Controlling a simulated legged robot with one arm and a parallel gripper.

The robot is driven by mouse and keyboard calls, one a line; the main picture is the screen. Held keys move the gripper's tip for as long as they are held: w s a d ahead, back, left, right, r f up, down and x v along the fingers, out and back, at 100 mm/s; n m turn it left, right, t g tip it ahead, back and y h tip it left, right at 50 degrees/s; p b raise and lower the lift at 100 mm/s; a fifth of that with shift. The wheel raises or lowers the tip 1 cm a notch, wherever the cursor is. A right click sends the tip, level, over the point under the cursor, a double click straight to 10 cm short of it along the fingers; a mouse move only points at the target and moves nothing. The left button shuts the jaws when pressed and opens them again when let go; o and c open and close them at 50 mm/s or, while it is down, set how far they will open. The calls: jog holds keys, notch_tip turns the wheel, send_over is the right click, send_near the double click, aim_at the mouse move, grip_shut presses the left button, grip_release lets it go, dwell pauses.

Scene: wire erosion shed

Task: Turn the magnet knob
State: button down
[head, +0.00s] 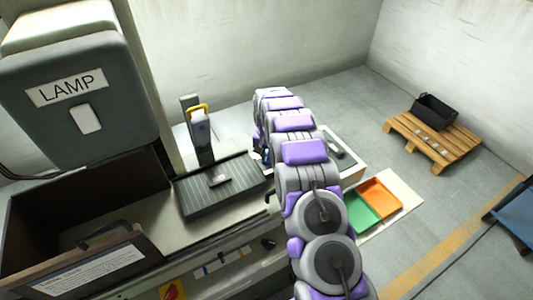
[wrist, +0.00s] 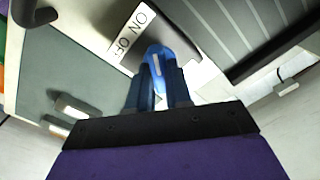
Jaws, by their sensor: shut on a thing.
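The blue magnet knob (wrist: 158,56) with a white pointer line is in the wrist view, beside a white label (wrist: 130,32) reading ON and OFF. My gripper (wrist: 161,80) is shut on the knob, with one dark blue finger on each side. The knob's lower part is hidden between the fingers. In the head view my arm reaches to the right end of the dark ribbed plate (head: 190,203), and my gripper is mostly hidden there. The ribbed plate also shows in the wrist view (wrist: 232,28).
A small grey block (head: 219,180) lies on the ribbed plate. Green (head: 361,212) and orange (head: 381,197) trays are to the right. A LAMP housing (head: 75,90) is at left, and a pallet (head: 433,145) stands on the floor.

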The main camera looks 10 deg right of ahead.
aim_at(266, 156)
jog(key=shift+r+m, duration=0.1)
jog(key=shift+m, duration=0.5)
jog(key=c, duration=1)
grip_release()
jog(key=shift+c, duration=0.2)
notch_tip(266, 156, up, 17)
jog(key=p, duration=0.1)
jog(key=shift+a+r, duration=0.1)
